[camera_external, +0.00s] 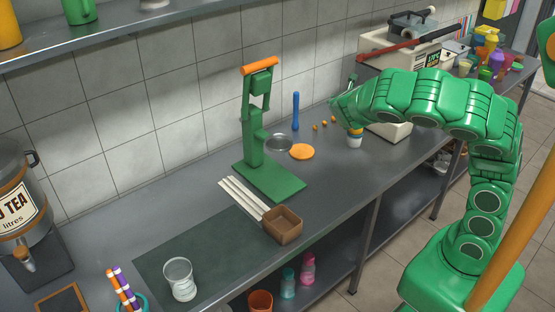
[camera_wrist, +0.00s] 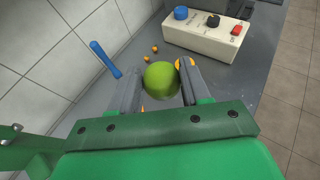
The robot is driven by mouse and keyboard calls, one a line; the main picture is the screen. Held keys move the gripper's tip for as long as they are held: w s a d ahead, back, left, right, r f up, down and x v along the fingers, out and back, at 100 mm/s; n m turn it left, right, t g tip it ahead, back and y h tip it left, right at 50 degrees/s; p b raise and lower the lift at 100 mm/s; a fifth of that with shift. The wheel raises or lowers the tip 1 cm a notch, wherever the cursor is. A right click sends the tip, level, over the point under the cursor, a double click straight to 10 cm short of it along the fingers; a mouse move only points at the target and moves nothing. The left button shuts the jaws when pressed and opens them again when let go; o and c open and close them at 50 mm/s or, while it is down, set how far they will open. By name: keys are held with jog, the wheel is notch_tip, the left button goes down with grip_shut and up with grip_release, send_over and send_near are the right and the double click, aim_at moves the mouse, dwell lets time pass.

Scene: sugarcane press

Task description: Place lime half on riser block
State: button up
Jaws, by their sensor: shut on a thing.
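In the wrist view the lime half (camera_wrist: 161,80), a rounded green piece, sits between the two grey jaws of my gripper (camera_wrist: 160,84). The jaws are shut on it, one on each side. Its cut face is not visible. In the external view my gripper (camera_external: 352,116) is at the left end of the arm, right of the press and over the far part of the counter. The lime half cannot be made out clearly there. I cannot identify the riser block with certainty. The green press (camera_external: 254,140) stands upright with an orange handle.
A blue rod (camera_external: 296,111) stands near the wall. A brown box (camera_external: 283,226) and a glass (camera_external: 180,279) are nearer. A control box (camera_wrist: 208,34) lies beyond my jaws.

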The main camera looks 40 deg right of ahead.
jog(key=s+d+m+g+h, duration=0.25)
jog(key=s+d, duration=0.45)
jog(key=d, duration=0.5)
jog(key=shift+m+g+y, duration=0.25)
jog(key=shift+g+y, duration=0.1)
jog(key=w+d+f, duration=0.1)
jog(key=w+f, duration=0.3)
jog(key=w+d+f, duration=0.1)
jog(key=w+f, duration=0.3)
jog(key=f, duration=0.1)
jog(key=w+d+f, duration=0.2)
jog(key=w+f, duration=0.2)
jog(key=shift+w+f, duration=0.15)
jog(key=shift+f, duration=0.25)
jog(key=shift+w+d+f, duration=0.1)
jog(key=shift+w+f, duration=0.3)
jog(key=shift+f, duration=1.7)
jog(key=shift+f, duration=0.1)
jog(key=o, duration=1)
